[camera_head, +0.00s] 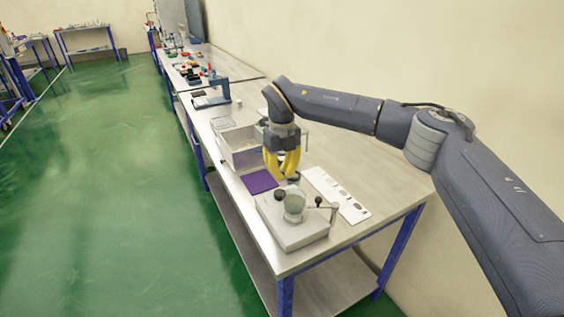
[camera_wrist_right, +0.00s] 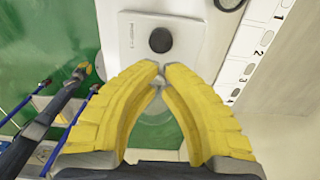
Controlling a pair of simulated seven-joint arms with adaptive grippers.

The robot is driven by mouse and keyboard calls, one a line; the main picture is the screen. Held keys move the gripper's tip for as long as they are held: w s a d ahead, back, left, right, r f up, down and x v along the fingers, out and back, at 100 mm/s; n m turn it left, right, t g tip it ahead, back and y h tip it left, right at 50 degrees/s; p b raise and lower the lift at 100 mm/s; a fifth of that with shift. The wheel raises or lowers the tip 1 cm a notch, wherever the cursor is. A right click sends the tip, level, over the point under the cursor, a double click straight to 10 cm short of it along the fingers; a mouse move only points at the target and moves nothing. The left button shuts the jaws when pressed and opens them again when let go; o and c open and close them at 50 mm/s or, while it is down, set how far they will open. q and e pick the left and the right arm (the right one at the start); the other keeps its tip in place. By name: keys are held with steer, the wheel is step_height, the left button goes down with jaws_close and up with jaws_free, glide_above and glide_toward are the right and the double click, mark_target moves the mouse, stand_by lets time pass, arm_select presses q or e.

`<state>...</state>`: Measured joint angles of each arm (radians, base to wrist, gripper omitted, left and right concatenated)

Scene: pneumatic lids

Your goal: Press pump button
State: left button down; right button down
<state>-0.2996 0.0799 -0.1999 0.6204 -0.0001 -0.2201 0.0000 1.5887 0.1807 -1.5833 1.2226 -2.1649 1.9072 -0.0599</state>
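The pump unit (camera_head: 300,236) is a pale grey box near the table's front end, with a clear round vessel (camera_head: 294,206) and dark knobs on top. In the right wrist view, a round black button (camera_wrist_right: 160,40) sits on its pale top plate, beside a small printed label. My right gripper (camera_head: 290,178) has yellow fingers and hangs low over the unit. In the wrist view, its fingertips (camera_wrist_right: 161,68) nearly meet, with nothing gripped, just short of the button in the picture. Contact cannot be seen. A small yellow-tipped dark arm, apparently my left gripper (camera_wrist_right: 86,69), shows far off.
A white numbered strip (camera_head: 337,194) lies right of the unit. A blue device (camera_head: 213,94) is farther back. The wall bounds the table's right; green floor is open on the left.

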mark_target(282, 191)
step_height(282, 191, down, 7)
steer(key=shift+f, duration=0.2)
stand_by(0.6)
steer(key=shift+f, duration=0.95)
steer(key=shift+r, duration=0.1)
step_height(282, 191, up, 14)
stand_by(1.9)
